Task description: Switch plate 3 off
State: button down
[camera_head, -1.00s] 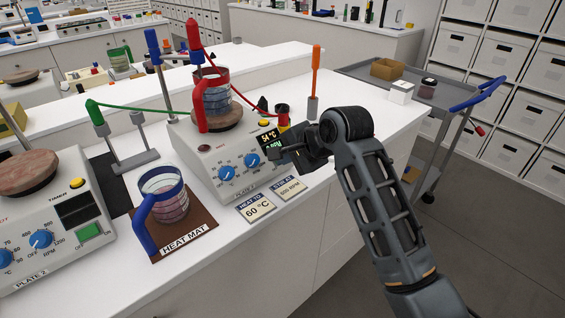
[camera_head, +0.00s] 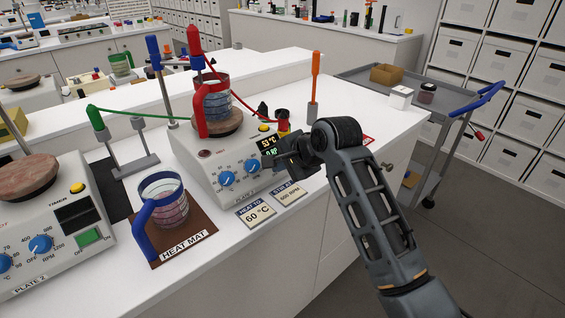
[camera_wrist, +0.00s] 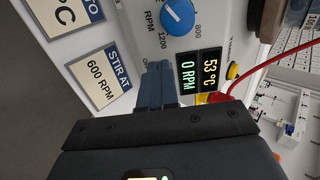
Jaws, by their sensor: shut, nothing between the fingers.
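Plate 3 (camera_head: 205,160) is a white hotplate with two blue knobs on its sloped front, the left knob (camera_head: 227,179) and the right RPM knob (camera_head: 252,166). The RPM knob also shows in the wrist view (camera_wrist: 178,16). Its display (camera_wrist: 198,72) reads 53 °C and 0 RPM. A red-handled beaker (camera_head: 214,101) stands on its round top. My gripper (camera_head: 284,160) is at the right end of the front panel. Its fingers (camera_wrist: 155,85) are together and empty, close to the panel below the display. Contact cannot be told. The switch is hidden behind my gripper.
A blue-handled beaker (camera_head: 164,205) stands on the brown heat mat (camera_head: 197,248) at front left. Plate 2 (camera_head: 45,270) is further left, with a green switch (camera_head: 89,236). Cards (camera_head: 257,215) lie before plate 3. An orange-handled tool (camera_head: 315,75) stands behind my gripper.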

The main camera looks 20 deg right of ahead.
jog(key=shift+w+f, duration=0.1)
jog(key=p+v, duration=0.2)
jog(key=shift+r+p, duration=0.2)
jog(key=shift+p, duration=0.15)
jog(key=v, duration=0.9)
dwell(0.4)
